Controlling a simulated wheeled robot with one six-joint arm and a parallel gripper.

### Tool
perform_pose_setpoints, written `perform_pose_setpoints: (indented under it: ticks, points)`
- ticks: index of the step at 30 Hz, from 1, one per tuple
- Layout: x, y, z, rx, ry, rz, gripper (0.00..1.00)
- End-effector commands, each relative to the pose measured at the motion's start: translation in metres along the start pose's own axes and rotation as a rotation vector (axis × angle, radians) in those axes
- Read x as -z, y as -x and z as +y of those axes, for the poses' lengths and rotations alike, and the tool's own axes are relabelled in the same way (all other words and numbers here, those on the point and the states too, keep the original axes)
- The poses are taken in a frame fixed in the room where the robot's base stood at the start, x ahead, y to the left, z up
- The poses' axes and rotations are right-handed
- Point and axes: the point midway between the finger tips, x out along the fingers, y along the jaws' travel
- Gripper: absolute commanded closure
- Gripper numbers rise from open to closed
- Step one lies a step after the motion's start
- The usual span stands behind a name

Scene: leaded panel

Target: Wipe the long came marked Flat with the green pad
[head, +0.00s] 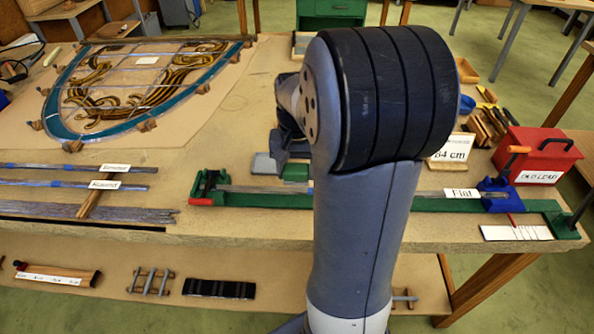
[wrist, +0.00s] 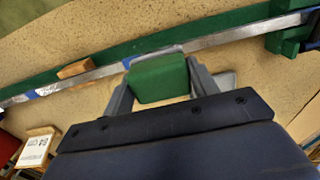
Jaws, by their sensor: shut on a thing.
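My gripper (wrist: 160,84) is shut on the green pad (wrist: 158,88), which sits between its two fingers in the wrist view. In the head view the pad (head: 296,173) shows low beneath my gripper (head: 292,155), partly hidden by my arm. The long came (wrist: 95,76) is a grey metal strip along a green bench fixture; the pad's far edge overlaps it in the wrist view. I cannot tell whether they touch. In the head view the came (head: 262,189) runs behind my arm toward the "Flat" label (head: 462,193).
A green end block with a red handle (head: 203,188) stands at the fixture's left; a blue clamp (head: 497,194) is at its right. A red box (head: 537,155) and a "64 cm" sign (head: 452,149) stand behind. The leaded panel (head: 140,85) lies back left. A wooden block (wrist: 75,69) touches the strip.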

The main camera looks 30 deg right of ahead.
Motion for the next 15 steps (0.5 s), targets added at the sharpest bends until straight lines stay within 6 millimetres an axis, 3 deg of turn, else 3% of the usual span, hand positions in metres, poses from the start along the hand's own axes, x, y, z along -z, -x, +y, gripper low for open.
perform_pose_setpoints:
  ticks: [6,15]
  points:
    - [0.0,0.025,-0.001,0.0,0.002,0.001,0.66]
    - [0.001,0.045,-0.003,0.0,0.005,0.001,0.66]
